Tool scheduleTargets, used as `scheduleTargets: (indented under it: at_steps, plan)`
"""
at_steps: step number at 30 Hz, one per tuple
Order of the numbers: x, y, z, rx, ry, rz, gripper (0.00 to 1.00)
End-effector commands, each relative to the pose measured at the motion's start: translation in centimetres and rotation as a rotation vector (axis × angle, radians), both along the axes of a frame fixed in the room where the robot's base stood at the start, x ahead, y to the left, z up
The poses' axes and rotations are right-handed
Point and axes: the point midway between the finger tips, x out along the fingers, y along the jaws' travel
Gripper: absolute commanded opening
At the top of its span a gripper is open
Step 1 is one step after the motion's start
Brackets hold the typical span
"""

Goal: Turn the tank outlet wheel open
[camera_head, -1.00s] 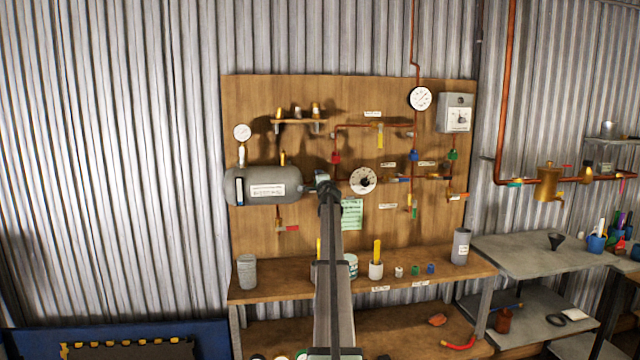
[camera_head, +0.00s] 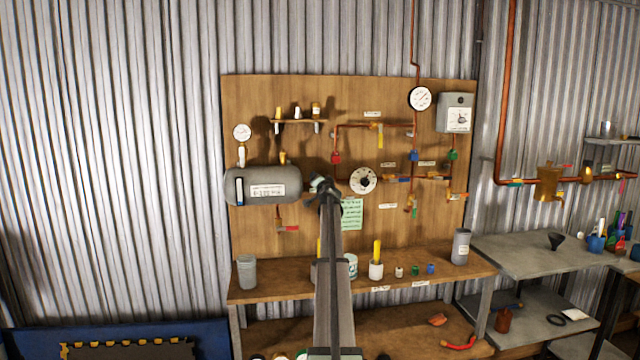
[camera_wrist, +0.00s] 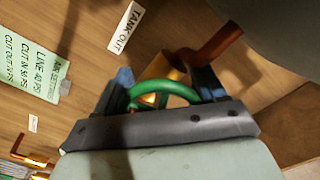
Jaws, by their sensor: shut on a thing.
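The tank outlet wheel is a green ring (camera_wrist: 165,90) on a brass valve body (camera_wrist: 160,68) in the wrist view. A white "TANK OUT" label (camera_wrist: 126,25) is beside it on the wooden board. My gripper (camera_wrist: 163,84) is shut on the green wheel, with one blue-tipped finger at each side of the rim. In the head view my gripper (camera_head: 321,188) is at the right end of the grey tank (camera_head: 288,178), and it and my arm hide the wheel there.
A copper pipe (camera_wrist: 217,45) runs close to the right finger. A round white dial (camera_head: 363,180) is just right of my gripper, and a green notice (camera_head: 351,214) hangs below it. The workbench (camera_head: 300,279) with cups and small parts is underneath.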

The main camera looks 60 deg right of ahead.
Motion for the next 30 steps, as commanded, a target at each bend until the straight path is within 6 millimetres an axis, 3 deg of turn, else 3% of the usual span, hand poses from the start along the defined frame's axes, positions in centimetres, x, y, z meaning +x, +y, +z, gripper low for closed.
scheduleTargets:
  at_steps: [17, 18, 24, 30]
  plan:
    - [-0.02, 0.0, -0.01, -0.021, 0.021, 0.0, 0.4]
    - [-0.01, 0.0, -0.01, -0.021, 0.021, 0.0, 0.74]
    - [-0.01, 0.0, -0.01, -0.021, 0.021, 0.0, 0.93]
    - [-0.01, 0.0, -0.01, -0.02, 0.02, 0.0, 0.93]
